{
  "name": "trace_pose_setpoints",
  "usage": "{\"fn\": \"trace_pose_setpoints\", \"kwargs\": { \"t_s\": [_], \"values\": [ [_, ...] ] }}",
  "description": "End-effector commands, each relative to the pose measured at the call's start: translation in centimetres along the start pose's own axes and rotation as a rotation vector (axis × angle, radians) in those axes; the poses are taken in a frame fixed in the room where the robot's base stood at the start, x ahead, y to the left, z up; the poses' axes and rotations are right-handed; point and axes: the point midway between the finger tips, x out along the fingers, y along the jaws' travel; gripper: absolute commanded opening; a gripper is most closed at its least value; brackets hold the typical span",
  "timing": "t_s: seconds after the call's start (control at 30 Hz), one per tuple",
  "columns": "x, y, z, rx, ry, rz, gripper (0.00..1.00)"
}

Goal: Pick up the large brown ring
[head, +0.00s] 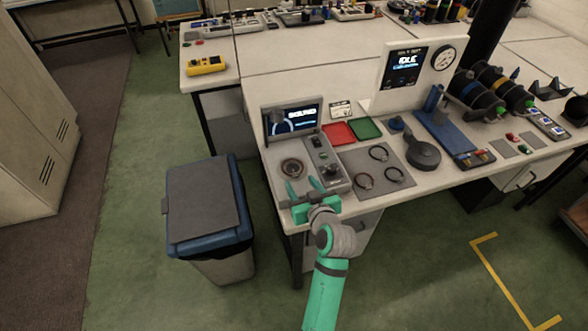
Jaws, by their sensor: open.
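My gripper (304,189) is open, with its two green fingers over the front left edge of the workbench (278,152). A round piece with a dark rim and a brownish middle (292,168) lies on the bench just beyond the fingertips. Three thin dark rings lie on a grey mat (383,165) to the right: a back ring (379,145), a front left ring (365,189) and a right ring (396,183). Their colours and sizes are too small to tell apart, so I cannot tell which is the large brown ring. Nothing shows between the fingers.
A grey control box (326,160) stands right beside my gripper, with a small screen (292,120) behind. Red (338,133) and green (366,128) trays and a dark round disc (423,154) lie further right. A blue-rimmed bin (208,205) stands on the floor left of the bench.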

Motion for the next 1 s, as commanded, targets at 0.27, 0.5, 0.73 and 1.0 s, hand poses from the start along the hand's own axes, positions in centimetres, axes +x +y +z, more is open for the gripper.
{"fn": "trace_pose_setpoints", "kwargs": {
  "t_s": [0.27,0.5,0.73,1.0],
  "values": [
    [3.0,0.5,-0.2,0.000,0.001,-0.001,0.50],
    [5.2,0.7,-0.1,0.001,0.001,0.003,0.50],
    [5.1,1.4,0.0,0.005,0.001,0.012,0.50],
    [5.2,0.9,-0.1,0.002,0.001,0.005,0.00]
  ]
}}
